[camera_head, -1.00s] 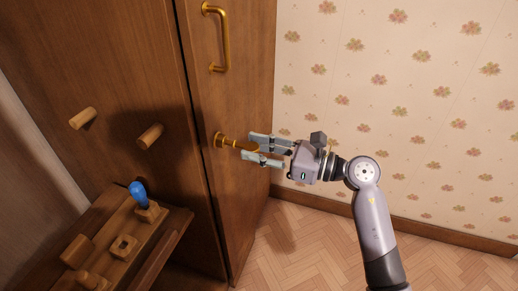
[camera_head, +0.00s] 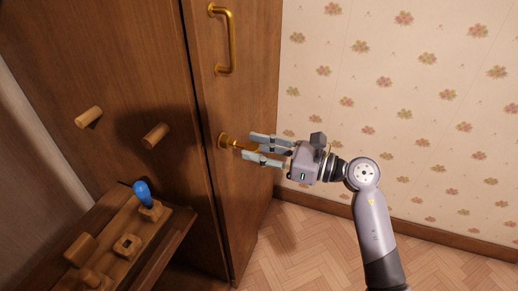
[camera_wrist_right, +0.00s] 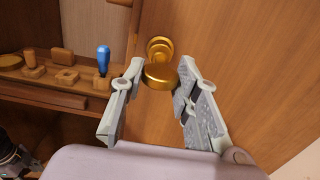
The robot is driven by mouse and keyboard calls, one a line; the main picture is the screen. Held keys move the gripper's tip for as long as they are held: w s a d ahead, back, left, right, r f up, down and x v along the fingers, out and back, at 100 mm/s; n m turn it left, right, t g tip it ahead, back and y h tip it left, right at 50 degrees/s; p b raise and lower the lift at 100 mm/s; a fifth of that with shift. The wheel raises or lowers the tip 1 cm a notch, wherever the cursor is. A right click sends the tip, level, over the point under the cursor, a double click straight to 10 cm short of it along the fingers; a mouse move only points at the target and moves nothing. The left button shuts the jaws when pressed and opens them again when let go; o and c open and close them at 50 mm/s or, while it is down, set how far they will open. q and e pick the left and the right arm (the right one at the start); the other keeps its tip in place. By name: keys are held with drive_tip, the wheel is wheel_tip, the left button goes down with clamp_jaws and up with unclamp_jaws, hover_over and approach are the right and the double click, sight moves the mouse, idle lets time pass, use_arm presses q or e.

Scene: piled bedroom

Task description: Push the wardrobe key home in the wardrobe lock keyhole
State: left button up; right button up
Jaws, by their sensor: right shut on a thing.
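The brass wardrobe lock (camera_head: 223,141) sits on the wardrobe's narrow right-hand door, below the handle; its round disc also shows in the right wrist view (camera_wrist_right: 159,47). The brass wardrobe key (camera_head: 248,147) points at the lock from the right, its round head (camera_wrist_right: 160,75) between my fingertips. My right gripper (camera_head: 264,150) is shut on the key head, just right of the lock. The key's shaft meets or reaches the lock, but how deep it sits is hidden by the head and fingers.
The wardrobe's brass handle (camera_head: 231,40) is above the lock. Wooden pegs (camera_head: 155,135) stick out at left. A wooden shelf (camera_head: 165,255) below them holds wooden blocks and a blue-topped peg (camera_head: 143,193). Papered wall and floor at right are clear.

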drive_tip(key=shift+w+a, duration=0.1)
drive_tip(key=shift+a, duration=0.1)
drive_tip(key=o, duration=1.2)
drive_tip(key=shift+o, duration=0.2)
drive_tip(key=o, duration=0.3)
drive_tip(key=o, duration=0.4)
drive_tip(key=shift+o, duration=0.2)
drive_tip(key=o, duration=0.3)
